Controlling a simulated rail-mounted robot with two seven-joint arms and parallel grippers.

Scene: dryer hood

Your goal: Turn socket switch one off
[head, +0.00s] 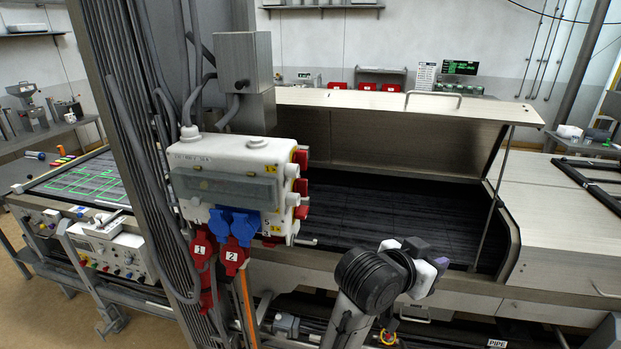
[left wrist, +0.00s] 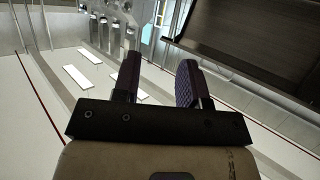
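The white socket box (head: 222,150) hangs on the column left of centre in the head view. Two red plugs or sockets labelled 1 (head: 202,252) and 2 (head: 233,258) hang below it, beside blue sockets (head: 235,222). Red parts with yellow labels (head: 300,158) line its right side. I cannot tell which part is switch one. My left gripper (head: 438,265) is right of and below the box, well apart from it. In the left wrist view, its two fingers (left wrist: 158,80) are spread with nothing between them. My right gripper is not in view.
The dryer hood (head: 400,108) stands raised over a dark bed (head: 385,210) behind my arm. A thin strut (head: 492,200) stands at its right. Grey cables (head: 165,130) run down the column. A panel with green lines (head: 90,183) lies at left.

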